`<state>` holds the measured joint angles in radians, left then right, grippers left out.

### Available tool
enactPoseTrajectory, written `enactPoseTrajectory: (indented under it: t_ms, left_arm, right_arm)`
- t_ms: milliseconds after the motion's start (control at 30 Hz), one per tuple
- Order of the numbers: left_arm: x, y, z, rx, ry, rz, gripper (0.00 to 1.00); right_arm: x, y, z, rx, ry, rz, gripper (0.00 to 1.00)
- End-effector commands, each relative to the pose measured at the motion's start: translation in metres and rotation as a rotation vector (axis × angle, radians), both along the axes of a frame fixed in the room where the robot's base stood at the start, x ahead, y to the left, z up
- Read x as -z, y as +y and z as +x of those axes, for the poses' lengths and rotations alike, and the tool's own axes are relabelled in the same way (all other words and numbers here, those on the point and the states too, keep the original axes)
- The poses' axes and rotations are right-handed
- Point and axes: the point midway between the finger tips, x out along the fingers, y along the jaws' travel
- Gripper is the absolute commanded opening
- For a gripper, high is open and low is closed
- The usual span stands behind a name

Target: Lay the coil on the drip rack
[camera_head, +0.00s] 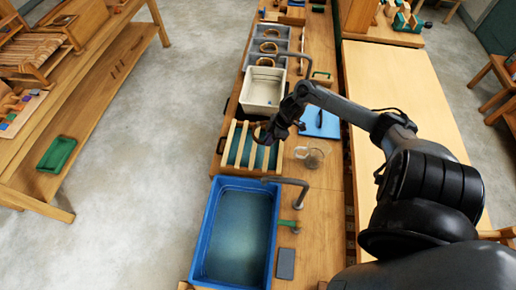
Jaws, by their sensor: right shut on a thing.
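The drip rack (233,142) is a set of pale wooden slats over a dark teal tray, between the blue basin and the cream basin. My right arm reaches in from the lower right, and my right gripper (267,132) is over the right part of the rack. It is shut on a small tan thing (259,129) that looks like the coil, mostly hidden by the dark fingers. I cannot tell whether the coil touches the slats. My left gripper is out of view.
A blue basin (194,235) of water stands in front of the rack, a cream basin (262,88) behind. Grey trays with coils (269,47) are farther back. A glass jug (313,155), dark taps and a blue cloth (322,124) lie to the right.

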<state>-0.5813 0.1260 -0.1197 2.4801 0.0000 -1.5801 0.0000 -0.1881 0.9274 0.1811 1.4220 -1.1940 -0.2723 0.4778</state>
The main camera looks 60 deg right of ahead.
Motion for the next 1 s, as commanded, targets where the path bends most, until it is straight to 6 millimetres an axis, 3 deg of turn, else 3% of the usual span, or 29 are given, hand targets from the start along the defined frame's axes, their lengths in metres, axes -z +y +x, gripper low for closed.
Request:
enactPoseTrajectory:
  t_ms: [100, 300, 533, 800, 1000]
  left_arm:
    - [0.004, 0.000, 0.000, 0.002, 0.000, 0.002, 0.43]
    - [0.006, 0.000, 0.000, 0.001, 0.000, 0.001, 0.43]
    - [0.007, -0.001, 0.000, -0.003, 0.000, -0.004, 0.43]
    - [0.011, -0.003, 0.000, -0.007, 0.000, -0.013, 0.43]
    - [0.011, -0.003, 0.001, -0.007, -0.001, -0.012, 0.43]
  right_arm:
    - [0.012, 0.010, 0.020, 0.001, -0.004, 0.003, 0.00]
    - [0.025, 0.019, 0.037, 0.000, -0.002, 0.001, 0.00]
    - [0.033, 0.022, 0.042, 0.002, 0.000, 0.001, 0.00]
    - [0.064, 0.022, 0.042, 0.001, 0.000, 0.002, 0.00]
    - [0.068, 0.021, 0.042, 0.000, -0.001, -0.002, 0.00]
